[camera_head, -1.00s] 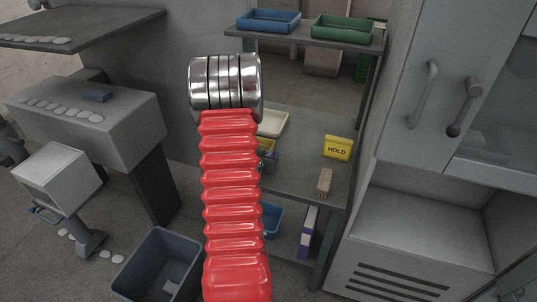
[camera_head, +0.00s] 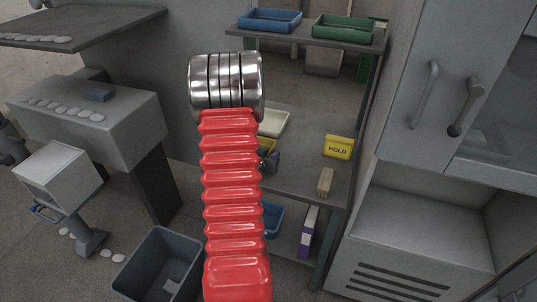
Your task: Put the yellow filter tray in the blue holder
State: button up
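A yellow piece (camera_head: 267,145), perhaps the yellow filter tray, shows just right of my red arm on the middle shelf area. My arm hides most of it. A small dark grey part (camera_head: 271,161), which looks like part of my gripper, sticks out just below it. The fingertips are hidden behind my arm, so I cannot tell whether they touch the yellow piece. A blue open tray (camera_head: 270,28) stands on the top shelf and a blue bin (camera_head: 270,219) on the bottom shelf. I cannot tell which blue thing is the holder.
The middle shelf (camera_head: 299,178) holds a cream tray (camera_head: 273,123), a yellow HOLD box (camera_head: 338,147) and a wooden-coloured block (camera_head: 325,181). A green tray (camera_head: 343,30) is above. A grey cabinet (camera_head: 415,225) stands right, a grey bin (camera_head: 157,262) on the floor left.

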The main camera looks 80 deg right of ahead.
jog(key=v, duration=1.1)
jog(key=shift+w+a+r, duration=0.15)
jog(key=shift+w+a, duration=0.05)
jog(key=shift+w, duration=0.05)
jog(key=shift+w, duration=0.1)
dwell(0.5)
jog(key=w+a+r+n+t+y, duration=0.2)
jog(key=w+a+r+n+t, duration=0.15)
jog(key=w+a, duration=0.6)
jog(key=w+a+r+n+t+y, duration=0.25)
jog(key=w+a+r+t, duration=0.35)
jog(key=w, duration=0.7)
jog(key=w+a+r+n+y, duration=0.2)
jog(key=a+n, duration=0.1)
jog(key=a, duration=0.5)
jog(key=w+a+r+n+y, duration=0.2)
jog(key=w+a, duration=0.1)
jog(key=a, duration=0.5)
jog(key=s+a+r+n+g+y, duration=0.1)
jog(key=s+a+n, duration=0.3)
jog(key=a, duration=0.6)
jog(key=s+a+r+n+g+y, duration=0.1)
jog(key=s+a+r+n+y, duration=0.2)
jog(key=s+a, duration=0.6)
jog(key=a+r+n, duration=0.1)
jog(key=a, duration=0.1)
jog(key=shift+s+a+r+g, duration=0.15)
jog(key=shift+a+r+g, duration=0.1)
jog(key=shift+a+g, duration=0.1)
